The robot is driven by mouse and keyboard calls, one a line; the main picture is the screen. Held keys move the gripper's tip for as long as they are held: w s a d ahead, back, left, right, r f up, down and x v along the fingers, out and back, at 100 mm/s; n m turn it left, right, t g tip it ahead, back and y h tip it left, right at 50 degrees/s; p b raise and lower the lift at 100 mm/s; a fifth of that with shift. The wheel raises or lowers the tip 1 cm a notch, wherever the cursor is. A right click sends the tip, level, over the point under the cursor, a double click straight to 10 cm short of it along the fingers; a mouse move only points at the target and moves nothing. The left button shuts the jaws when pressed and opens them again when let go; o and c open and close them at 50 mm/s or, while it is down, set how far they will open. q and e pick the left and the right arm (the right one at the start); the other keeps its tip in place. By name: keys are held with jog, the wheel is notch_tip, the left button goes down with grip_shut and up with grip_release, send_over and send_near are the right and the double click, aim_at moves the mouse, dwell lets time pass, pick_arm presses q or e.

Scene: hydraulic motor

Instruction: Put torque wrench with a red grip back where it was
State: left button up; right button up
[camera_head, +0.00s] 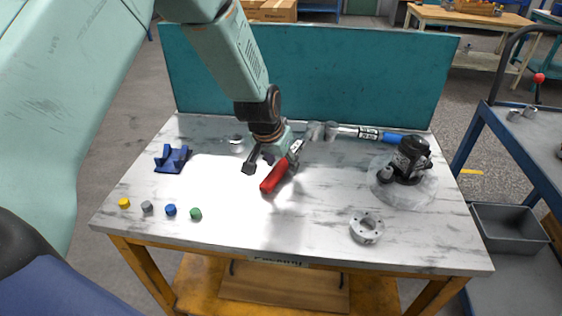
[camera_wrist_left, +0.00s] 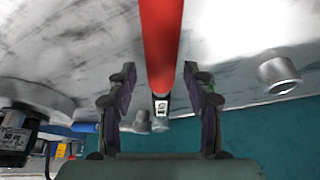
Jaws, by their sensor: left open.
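The torque wrench with a red grip (camera_head: 273,177) lies on the marble-look table top near its middle. Its metal shaft points up and right, partly hidden by my left gripper (camera_head: 270,167). The red grip also fills the upper middle of the left wrist view (camera_wrist_left: 160,45), with a labelled shaft beyond it. My left gripper (camera_wrist_left: 160,108) is open, its two dark fingers on either side of the wrench's line with gaps to both. I cannot tell whether they touch the table. My right gripper is not in view.
A blue-grip wrench (camera_head: 392,137) lies along the back. A black motor (camera_head: 411,158) stands right, a metal flange (camera_head: 366,228) front right. Left are a blue holder (camera_head: 172,159) and several coloured caps (camera_head: 170,210). A teal panel (camera_head: 350,75) closes the back. The front middle is clear.

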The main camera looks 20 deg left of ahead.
pick_arm(q)
jog(key=shift+r, duration=0.1)
jog(key=p+v, duration=0.3)
jog(key=v, duration=0.9)
